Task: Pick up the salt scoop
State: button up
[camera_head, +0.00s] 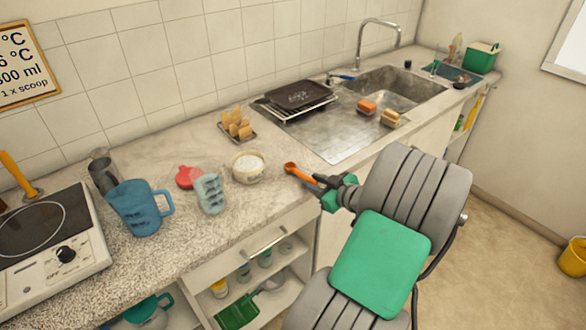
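The orange scoop (292,169) is at the front edge of the counter, just right of a small bowl of white grains (248,165). Its round cup points left and its handle runs right to my gripper (322,181). My gripper's dark fingertips overlap the handle end in this view. Whether they are closed on it or only around it is too small to tell. I cannot tell whether the scoop rests on the counter or is slightly above it.
A clear measuring cup (209,192), red lid (188,177) and blue jug (139,207) stand left of the bowl. A hotplate (48,240) is far left. A rack of corks or bread-like pieces (236,125) stands behind. The sink (385,88) is right.

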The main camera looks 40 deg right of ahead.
jog(key=shift+w+f, duration=0.3)
jog(key=shift+w, duration=0.25)
jog(key=shift+c, duration=0.4)
grip_shut()
